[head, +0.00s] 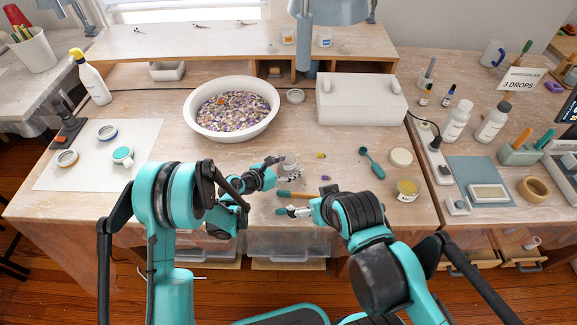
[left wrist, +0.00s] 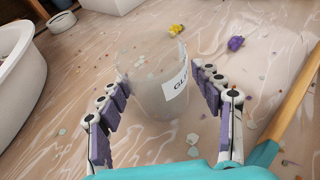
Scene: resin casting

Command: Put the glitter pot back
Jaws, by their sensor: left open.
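The glitter pot (left wrist: 160,85) is a clear, frosted cup with a white label whose visible letters start "GL". It stands upright on the table among scattered flecks. In the head view the pot (head: 290,162) is near the middle of the table, partly hidden by my left gripper. My left gripper (head: 283,168) is open, with its fingers on either side of the pot. In the left wrist view the open left gripper (left wrist: 165,105) shows a gap beside the right finger; contact on the left is unclear. My right gripper (head: 292,211) is low near the front edge; its jaw state is too small to tell.
A white bowl of colourful chips (head: 187,107) stands behind left. A wooden-handled tool (head: 298,194) lies just in front of the pot. A teal spoon (head: 372,163) and amber jar (head: 407,190) are to the right. A raised shelf (head: 230,41) with small jars runs along the back.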

